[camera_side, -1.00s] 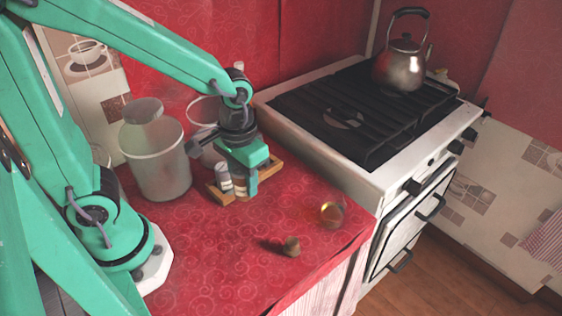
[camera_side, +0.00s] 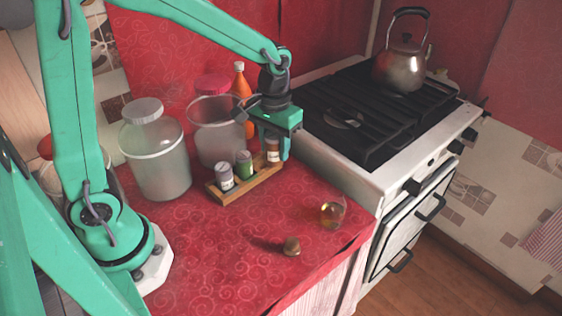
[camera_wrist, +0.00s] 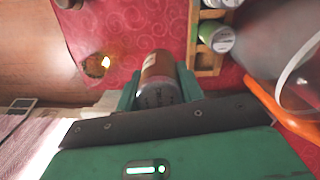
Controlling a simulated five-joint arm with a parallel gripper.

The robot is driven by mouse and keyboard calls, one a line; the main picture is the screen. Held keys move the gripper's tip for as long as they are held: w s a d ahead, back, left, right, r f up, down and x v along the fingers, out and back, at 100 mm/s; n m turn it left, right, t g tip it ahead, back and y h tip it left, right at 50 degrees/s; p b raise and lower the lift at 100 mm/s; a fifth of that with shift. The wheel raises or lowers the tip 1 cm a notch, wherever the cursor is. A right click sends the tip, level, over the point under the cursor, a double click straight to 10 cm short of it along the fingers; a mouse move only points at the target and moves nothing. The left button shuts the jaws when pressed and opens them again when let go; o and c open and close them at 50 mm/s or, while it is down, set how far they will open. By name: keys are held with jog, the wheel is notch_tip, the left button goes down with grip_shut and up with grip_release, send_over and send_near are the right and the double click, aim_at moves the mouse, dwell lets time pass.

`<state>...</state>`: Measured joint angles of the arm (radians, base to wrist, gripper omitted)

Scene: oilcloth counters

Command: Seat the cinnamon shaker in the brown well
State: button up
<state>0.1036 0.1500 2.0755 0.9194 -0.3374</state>
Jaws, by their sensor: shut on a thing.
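The shaker with brown contents and a pale label (camera_side: 273,151), which I take for the cinnamon shaker, is between the fingers of my gripper (camera_side: 274,147). In the wrist view, my gripper (camera_wrist: 158,88) is shut on this brown shaker (camera_wrist: 160,68). The wooden rack (camera_side: 240,192) lies below and beside it; the side view puts the shaker at the rack's right end, and I cannot tell its height. The rack (camera_wrist: 208,72) shows an empty space in the wrist view. No well is clearly brown.
A grey-capped shaker (camera_side: 224,176) and a green shaker (camera_side: 244,163) stand in the rack. Clear canisters (camera_side: 160,168) and an orange bottle (camera_side: 240,90) stand behind. An amber glass (camera_side: 332,213) and a small brown object (camera_side: 292,246) lie in front. The stove (camera_side: 360,115) is right.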

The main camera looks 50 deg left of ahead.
jog(key=w+a+f, duration=0.1)
jog(key=a+f, duration=0.1)
jog(key=a, duration=0.1)
jog(key=w+a+f, duration=0.1)
jog(key=a+f, duration=0.1)
jog(key=a, duration=0.2)
jog(key=w+a+f, duration=0.2)
jog(key=a, duration=0.1)
jog(key=shift+w+a+f, duration=0.1)
jog(key=shift+a+f, duration=0.1)
jog(key=shift+f, duration=0.15)
jog(key=shift+f, duration=2)
jog(key=shift+f, duration=0.1)
jog(key=o, duration=1)
notch_tip(320, 180, up, 12)
